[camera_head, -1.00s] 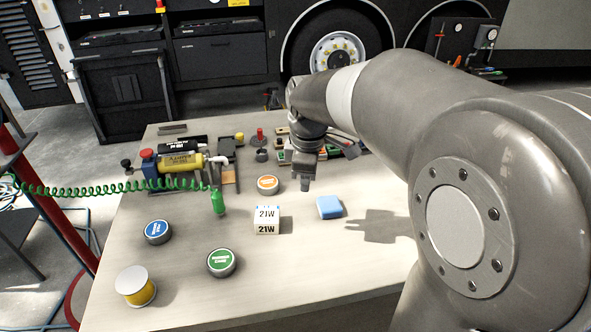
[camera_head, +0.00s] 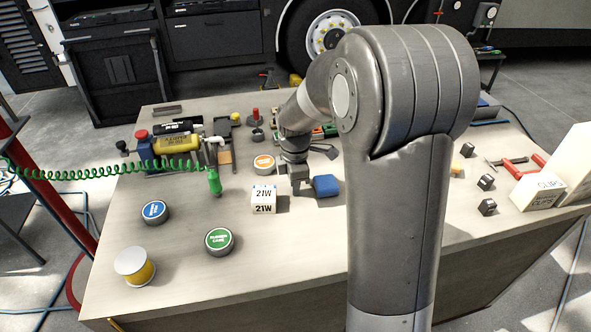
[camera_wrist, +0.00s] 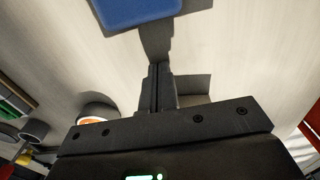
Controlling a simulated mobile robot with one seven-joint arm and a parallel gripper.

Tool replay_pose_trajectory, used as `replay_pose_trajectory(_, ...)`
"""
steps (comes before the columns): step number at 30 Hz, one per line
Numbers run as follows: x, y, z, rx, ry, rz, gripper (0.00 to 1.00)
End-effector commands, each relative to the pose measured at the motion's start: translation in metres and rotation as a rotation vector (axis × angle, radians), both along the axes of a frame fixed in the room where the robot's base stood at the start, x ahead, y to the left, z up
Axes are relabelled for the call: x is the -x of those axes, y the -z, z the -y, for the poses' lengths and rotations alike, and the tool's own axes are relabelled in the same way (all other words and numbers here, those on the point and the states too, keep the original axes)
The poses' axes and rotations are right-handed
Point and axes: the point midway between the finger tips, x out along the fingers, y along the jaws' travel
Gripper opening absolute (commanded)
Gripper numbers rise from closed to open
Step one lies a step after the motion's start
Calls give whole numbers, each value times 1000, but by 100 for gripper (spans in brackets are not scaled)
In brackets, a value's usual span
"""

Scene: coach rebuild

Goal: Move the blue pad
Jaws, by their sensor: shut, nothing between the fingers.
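The blue pad (camera_head: 326,186) lies flat on the workbench, just right of the white 21W box (camera_head: 263,199). In the wrist view the pad (camera_wrist: 135,10) is cut off at the top edge, beyond the fingertips. My gripper (camera_head: 297,187) is shut and empty. It points down between the 21W box and the pad, slightly above the bench. In the wrist view its fingers (camera_wrist: 160,75) are together, with bare bench between them and the pad. My arm hides part of the bench right of the pad.
An orange-topped tin (camera_head: 264,163) stands behind the 21W box. A green tin (camera_head: 219,241), a blue tin (camera_head: 155,212) and a yellow spool (camera_head: 134,266) stand at the left. Small dark blocks (camera_head: 487,207) and white boxes (camera_head: 539,190) are at the right. The front middle is clear.

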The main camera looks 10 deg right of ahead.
Motion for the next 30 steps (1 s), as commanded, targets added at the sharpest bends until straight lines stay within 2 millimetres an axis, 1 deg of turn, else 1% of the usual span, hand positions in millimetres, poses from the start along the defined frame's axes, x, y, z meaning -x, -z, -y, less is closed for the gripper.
replay_pose_trajectory(1, 0, 0, 10, 1, 6, 1, 0)
replay_pose_trajectory(3, 0, -1, 21, 1, 6, 2, 0)
replay_pose_trajectory(9, 0, -2, 38, 1, 2, 2, 0)
replay_pose_trajectory(20, 0, -2, 41, 1, 2, 2, 0)
replay_pose_trajectory(23, 0, -2, 44, 1, 4, 1, 0)
replay_pose_trajectory(26, 0, -2, 57, 1, 5, 1, 0)
replay_pose_trajectory(30, 0, -1, 89, 0, 8, 0, 0)
